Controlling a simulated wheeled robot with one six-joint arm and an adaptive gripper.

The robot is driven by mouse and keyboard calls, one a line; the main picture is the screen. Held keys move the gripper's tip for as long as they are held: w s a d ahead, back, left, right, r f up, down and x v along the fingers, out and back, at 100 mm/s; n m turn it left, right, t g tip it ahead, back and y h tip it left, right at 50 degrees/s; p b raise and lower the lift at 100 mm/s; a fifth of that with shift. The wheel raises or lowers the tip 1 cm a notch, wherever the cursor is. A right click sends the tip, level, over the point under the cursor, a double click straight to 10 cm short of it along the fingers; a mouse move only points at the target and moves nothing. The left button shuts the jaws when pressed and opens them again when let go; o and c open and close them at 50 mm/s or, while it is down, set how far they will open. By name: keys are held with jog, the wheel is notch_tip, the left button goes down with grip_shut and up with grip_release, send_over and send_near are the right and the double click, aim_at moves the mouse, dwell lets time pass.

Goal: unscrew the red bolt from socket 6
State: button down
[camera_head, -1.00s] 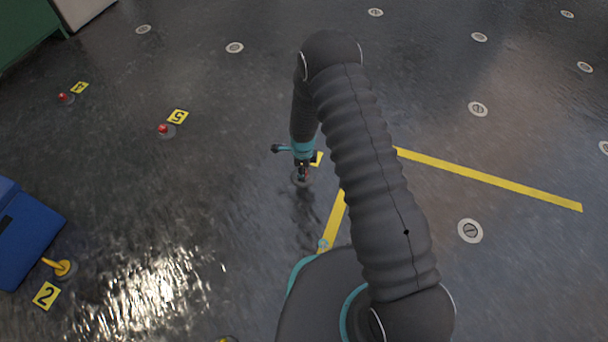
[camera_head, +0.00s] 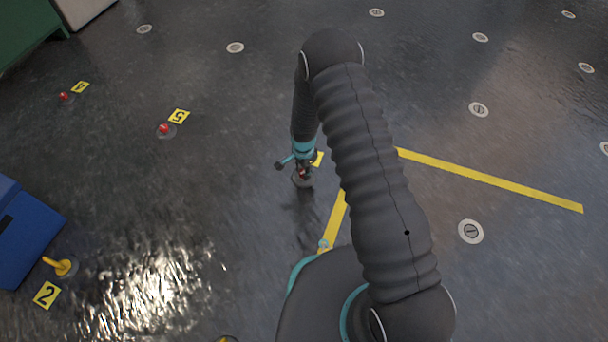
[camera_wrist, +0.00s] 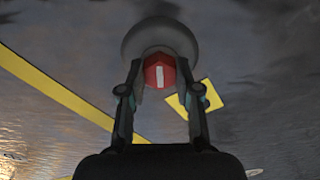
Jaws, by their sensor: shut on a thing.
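The red bolt (camera_wrist: 158,72) shows between my gripper's fingers in the wrist view, with a white mark on its head. It sits at the round grey socket (camera_wrist: 160,36) in the floor. My gripper (camera_wrist: 161,80) is shut on the bolt, one finger on each side. In the head view my gripper (camera_head: 303,173) points down at the floor socket, and the bolt is mostly hidden there. A yellow number plate (camera_wrist: 196,99) lies beside the socket; its number cannot be read. The head view shows part of this plate (camera_head: 318,158) behind the gripper.
Red bolts stand at plate 5 (camera_head: 179,116) and at another plate (camera_head: 80,87) to the far left. A yellow hooked piece (camera_head: 60,266) stands by plate 2 (camera_head: 46,294), near a blue box (camera_head: 25,235). Yellow floor tape (camera_head: 490,180) runs right; open floor surrounds the gripper.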

jog(key=shift+n, duration=0.4)
jog(key=n, duration=0.4)
jog(key=shift+n, duration=0.4)
jog(key=n, duration=0.5)
jog(key=shift+r, duration=0.1)
jog(key=shift+n, duration=0.8)
jog(key=n, duration=0.6)
jog(key=shift+n, duration=1)
